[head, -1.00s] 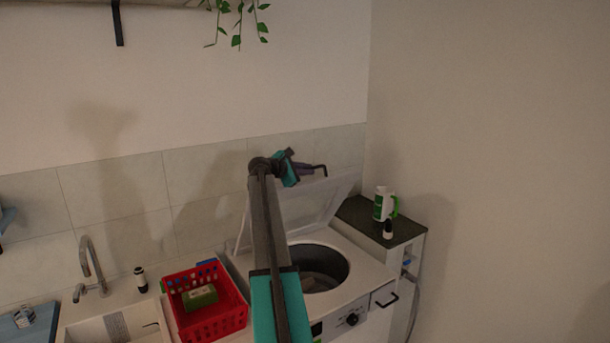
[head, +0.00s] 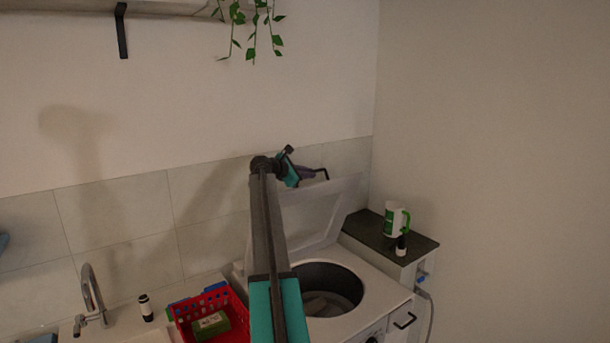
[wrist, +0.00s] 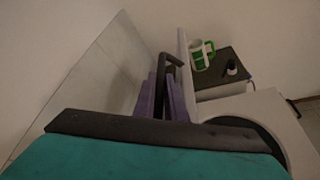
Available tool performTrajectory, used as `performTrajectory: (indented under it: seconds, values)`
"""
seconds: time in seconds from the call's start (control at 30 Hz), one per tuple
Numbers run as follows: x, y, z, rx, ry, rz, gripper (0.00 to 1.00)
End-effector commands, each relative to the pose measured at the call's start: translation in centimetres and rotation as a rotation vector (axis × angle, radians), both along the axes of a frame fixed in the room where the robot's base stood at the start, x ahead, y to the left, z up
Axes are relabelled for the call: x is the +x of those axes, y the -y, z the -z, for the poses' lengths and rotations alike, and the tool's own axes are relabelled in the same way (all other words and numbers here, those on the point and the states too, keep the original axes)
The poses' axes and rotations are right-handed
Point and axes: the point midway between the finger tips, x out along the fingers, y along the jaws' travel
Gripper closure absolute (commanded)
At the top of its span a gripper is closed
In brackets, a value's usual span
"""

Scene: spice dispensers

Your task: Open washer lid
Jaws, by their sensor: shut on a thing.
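The washer's white lid (head: 330,207) stands steeply raised at the back of the washer (head: 374,307), and the round drum opening (head: 345,283) is uncovered. In the wrist view the lid (wrist: 184,52) shows nearly edge-on. My gripper (head: 314,174) is at the lid's upper edge. In the wrist view its purple fingers (wrist: 163,97) are shut on the black bar handle (wrist: 170,58) of the lid. My arm hides the left part of the lid and washer in the head view.
A dark-topped side cabinet (head: 372,232) with a green-and-white mug (head: 394,221) and a small bottle (head: 401,246) stands to the right. A red basket (head: 207,312) and a tap (head: 92,292) are at left. The tiled wall (head: 205,205) is close behind the lid.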

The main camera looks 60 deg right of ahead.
Motion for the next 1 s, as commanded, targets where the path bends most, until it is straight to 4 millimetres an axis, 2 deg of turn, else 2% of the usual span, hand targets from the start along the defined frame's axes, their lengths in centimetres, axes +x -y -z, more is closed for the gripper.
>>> performTrajectory:
  seconds: [0.37, 0.4, 0.47, 0.5, 0.83, 1.0]
  values:
    - [0.0, 0.0, 0.3, 0.006, 0.002, 0.002, 1.0]
    - [0.0, 0.0, 0.3, 0.006, 0.002, 0.002, 0.82]
    - [0.0, -0.1, 0.3, 0.006, 0.002, 0.002, 0.72]
    - [0.1, -0.1, 0.3, 0.005, 0.002, 0.001, 0.71]
    - [0.2, -0.2, 0.1, 0.002, 0.0, -0.001, 0.71]
    - [0.4, -1.1, -0.1, 0.001, 0.001, -0.002, 0.71]
